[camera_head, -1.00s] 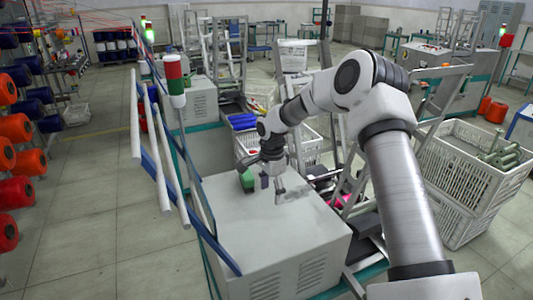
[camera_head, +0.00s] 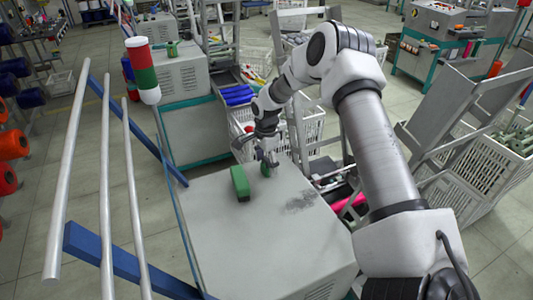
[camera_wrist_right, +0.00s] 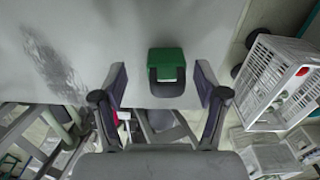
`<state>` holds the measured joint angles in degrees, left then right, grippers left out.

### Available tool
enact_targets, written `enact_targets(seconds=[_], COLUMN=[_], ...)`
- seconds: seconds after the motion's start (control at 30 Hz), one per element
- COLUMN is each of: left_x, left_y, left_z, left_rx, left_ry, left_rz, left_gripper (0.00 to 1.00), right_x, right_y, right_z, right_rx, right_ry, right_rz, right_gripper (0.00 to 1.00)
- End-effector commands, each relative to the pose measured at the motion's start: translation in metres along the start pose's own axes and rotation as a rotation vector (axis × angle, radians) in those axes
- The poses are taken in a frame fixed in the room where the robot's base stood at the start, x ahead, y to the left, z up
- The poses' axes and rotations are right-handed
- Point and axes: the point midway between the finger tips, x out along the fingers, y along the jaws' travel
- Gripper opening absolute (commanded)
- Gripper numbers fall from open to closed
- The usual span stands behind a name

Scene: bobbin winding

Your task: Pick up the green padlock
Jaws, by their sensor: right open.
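The green padlock (camera_wrist_right: 166,58), with a dark shackle, lies on the grey cabinet top. In the right wrist view it sits midway between the two parted fingers of my right gripper (camera_wrist_right: 160,92), with a gap on each side. My right gripper is open and empty. My left gripper is not in view.
A dark smudge marks the top to the right. White crates (camera_wrist_right: 275,85) stand beyond the far edges. A red-green signal lamp (camera_head: 142,70) and pale bars rise at left.

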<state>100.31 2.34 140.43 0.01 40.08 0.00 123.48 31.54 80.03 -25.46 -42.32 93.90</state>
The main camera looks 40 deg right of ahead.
Motion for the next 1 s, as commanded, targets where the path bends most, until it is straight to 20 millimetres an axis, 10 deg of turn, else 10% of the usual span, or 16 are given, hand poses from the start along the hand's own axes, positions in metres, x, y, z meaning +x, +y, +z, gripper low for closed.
enact_targets(seconds=[0.3,0.5,1.0], left_x=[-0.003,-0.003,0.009], left_y=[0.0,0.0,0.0], left_z=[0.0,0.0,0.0], left_rx=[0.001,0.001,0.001], left_ry=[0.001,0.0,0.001], left_rz=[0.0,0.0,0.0], left_gripper=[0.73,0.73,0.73], right_x=[0.014,0.014,-0.014], right_y=[0.0,0.0,0.0], right_z=[0.0,0.0,0.0], right_rx=[0.0,0.0,0.0], right_ry=[0.0,0.0,-0.002], right_rz=[-0.002,-0.001,-0.005], right_gripper=[0.73,0.07,0.07])
